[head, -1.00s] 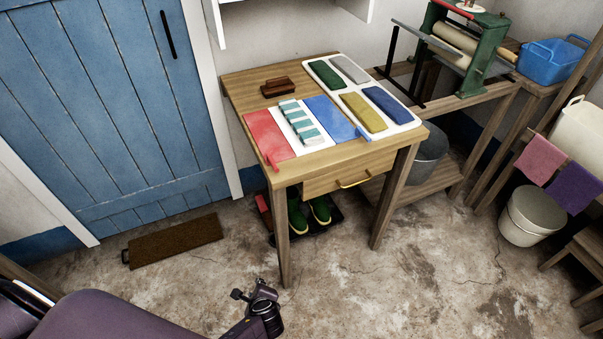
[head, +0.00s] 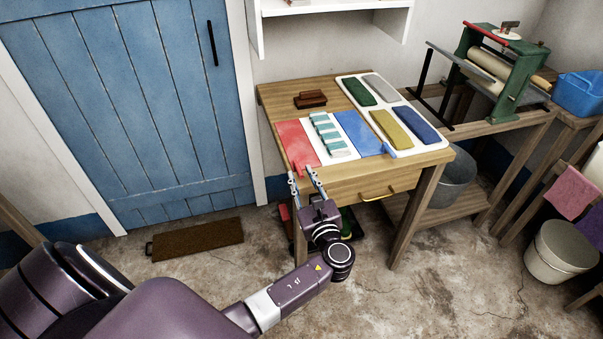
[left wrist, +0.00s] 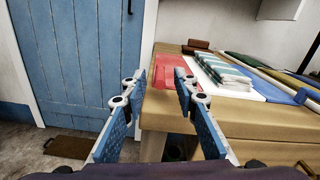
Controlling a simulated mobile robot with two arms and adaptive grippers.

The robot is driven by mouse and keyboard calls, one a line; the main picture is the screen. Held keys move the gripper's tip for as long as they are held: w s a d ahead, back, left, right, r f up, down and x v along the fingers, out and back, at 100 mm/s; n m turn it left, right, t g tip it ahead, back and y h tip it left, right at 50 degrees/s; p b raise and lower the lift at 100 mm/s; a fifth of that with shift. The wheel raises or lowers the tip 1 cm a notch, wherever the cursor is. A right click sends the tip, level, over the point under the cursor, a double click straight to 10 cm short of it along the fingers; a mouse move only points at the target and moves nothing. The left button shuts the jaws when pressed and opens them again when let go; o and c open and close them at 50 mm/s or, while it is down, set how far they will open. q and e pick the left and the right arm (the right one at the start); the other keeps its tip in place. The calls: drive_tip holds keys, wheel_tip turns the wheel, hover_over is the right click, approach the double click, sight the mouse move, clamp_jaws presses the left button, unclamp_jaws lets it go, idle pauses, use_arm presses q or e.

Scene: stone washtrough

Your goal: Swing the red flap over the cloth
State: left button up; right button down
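The red flap (head: 294,141) lies flat at the left of a white board on the wooden table, with a small tab toward the front edge. The striped teal and white cloth (head: 328,137) lies in the middle of the board. A blue flap (head: 358,133) lies to its right. My left gripper (head: 303,174) is at the table's front left edge, just short of the red flap's tab, with its fingers apart and nothing between them. In the left wrist view the open fingers (left wrist: 160,88) point toward the red flap (left wrist: 173,72). My right gripper is not in view.
A brown wooden block (head: 310,99) sits behind the board. A white tray (head: 402,103) with folded green, grey, yellow and blue cloths lies to the right. The table (head: 270,96) has a drawer with a yellow handle below its front edge.

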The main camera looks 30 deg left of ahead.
use_arm(q)
drive_tip(key=shift+x, duration=0.85)
clamp_jaws()
